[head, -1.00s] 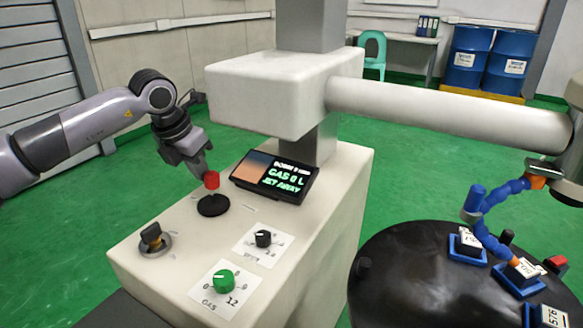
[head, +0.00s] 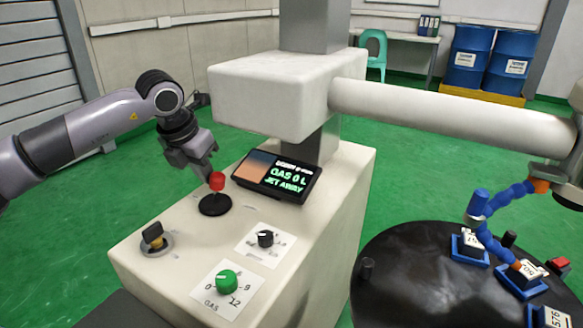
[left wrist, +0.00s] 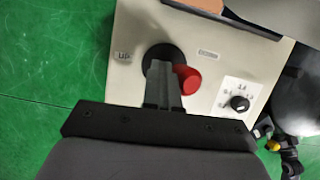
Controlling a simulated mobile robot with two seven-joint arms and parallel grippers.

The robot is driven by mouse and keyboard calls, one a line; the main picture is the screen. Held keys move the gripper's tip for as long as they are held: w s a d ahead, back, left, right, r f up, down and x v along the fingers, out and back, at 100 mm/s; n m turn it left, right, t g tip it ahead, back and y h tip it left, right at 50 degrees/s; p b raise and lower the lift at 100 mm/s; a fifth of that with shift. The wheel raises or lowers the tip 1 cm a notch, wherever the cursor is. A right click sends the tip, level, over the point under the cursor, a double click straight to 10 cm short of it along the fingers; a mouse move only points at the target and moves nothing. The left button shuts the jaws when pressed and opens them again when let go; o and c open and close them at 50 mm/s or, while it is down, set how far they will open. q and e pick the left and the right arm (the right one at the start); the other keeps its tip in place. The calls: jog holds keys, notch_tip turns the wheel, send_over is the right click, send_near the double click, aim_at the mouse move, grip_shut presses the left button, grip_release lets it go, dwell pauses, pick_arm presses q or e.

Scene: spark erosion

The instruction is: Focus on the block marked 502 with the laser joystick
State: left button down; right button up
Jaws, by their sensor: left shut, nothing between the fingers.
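The joystick's red knob (head: 217,181) stands on a black round base (head: 215,205) on top of the white console (head: 180,215). The knob leans slightly right. My left gripper (head: 210,174) is shut and empty, its fingertips at the knob's upper left. In the left wrist view the shut fingers (left wrist: 163,72) lie just left of the red knob (left wrist: 186,80); contact looks likely. Blocks in blue holders stand on the dark round table (head: 400,280). The blue hose's orange tip is over the middle block (head: 525,272), whose label is unclear. The front block (head: 553,316) seems to read 576.
A lit display (head: 277,177) stands behind the joystick. A green knob (head: 228,281), a small black knob (head: 265,238) and a yellowish-black switch (head: 153,236) are on the console. A thick white arm (head: 450,112) reaches above the table. Green floor lies clear at left.

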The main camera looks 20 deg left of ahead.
pick_arm(q)
jog(key=shift+s+d+f+m, duration=0.15)
jog(key=shift+d+m, duration=0.35)
jog(key=shift+d, duration=0.95)
jog(key=shift+r, duration=0.35)
dwell(1.7)
jog(key=shift+w+a+r, duration=0.1)
jog(key=shift+w+a, duration=0.05)
jog(key=shift+a, duration=0.45)
jog(key=shift+w+a+r, duration=0.1)
jog(key=shift+w+a, duration=0.05)
jog(key=shift+a, duration=0.45)
notch_tip(320, 180, up, 7)
jog(key=p, duration=0.6)
jog(key=shift+a+f, duration=0.15)
jog(key=shift+f, duration=0.05)
jog(key=shift+s, duration=0.15)
